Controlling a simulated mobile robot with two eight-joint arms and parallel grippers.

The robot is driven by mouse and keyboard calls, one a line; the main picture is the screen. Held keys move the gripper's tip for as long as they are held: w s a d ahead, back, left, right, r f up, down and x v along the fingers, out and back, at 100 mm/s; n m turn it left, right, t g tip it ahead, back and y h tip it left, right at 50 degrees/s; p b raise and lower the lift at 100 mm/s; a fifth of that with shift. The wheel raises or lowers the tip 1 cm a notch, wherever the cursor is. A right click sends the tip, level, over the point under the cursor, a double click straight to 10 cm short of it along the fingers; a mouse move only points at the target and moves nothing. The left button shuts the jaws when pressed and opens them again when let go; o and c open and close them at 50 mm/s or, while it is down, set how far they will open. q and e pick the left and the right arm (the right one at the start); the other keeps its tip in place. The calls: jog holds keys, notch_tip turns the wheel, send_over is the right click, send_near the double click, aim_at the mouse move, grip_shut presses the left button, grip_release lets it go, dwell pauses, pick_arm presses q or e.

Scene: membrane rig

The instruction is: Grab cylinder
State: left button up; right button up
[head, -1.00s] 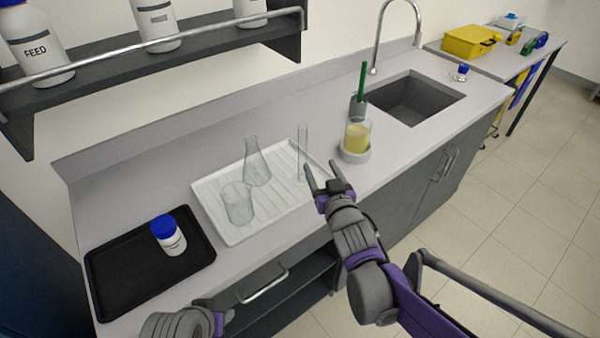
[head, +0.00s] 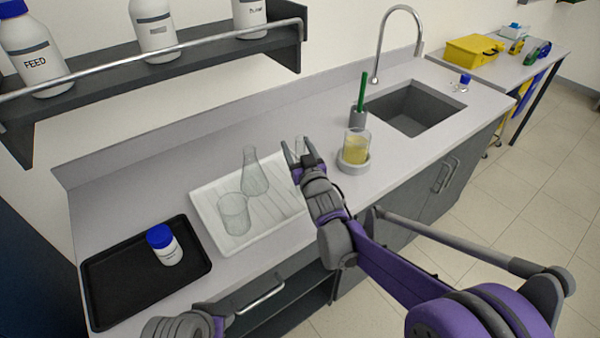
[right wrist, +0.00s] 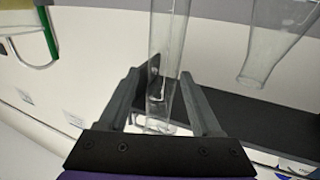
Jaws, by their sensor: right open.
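The cylinder is a tall, clear glass tube. In the head view my right gripper (head: 297,146) hides most of it at the right end of the white drying tray (head: 243,240). In the right wrist view the upright cylinder (right wrist: 166,75) shows between the two open fingers (right wrist: 161,78), with a gap visible on the left. Whether a finger touches it I cannot tell. Part of my left gripper (head: 214,323) shows at the bottom edge of the head view; its fingers are not clear.
A conical flask (head: 253,178) and a beaker (head: 234,214) stand on the white tray, left of the right gripper. A beaker of yellow liquid (head: 356,147) stands close on the right. A black tray (head: 115,285) holds a blue-capped bottle (head: 164,246). The sink (head: 412,107) lies farther right.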

jog(key=shift+w, duration=0.25)
jog(key=shift+s, duration=0.1)
jog(key=shift+c, duration=0.9)
grip_shut()
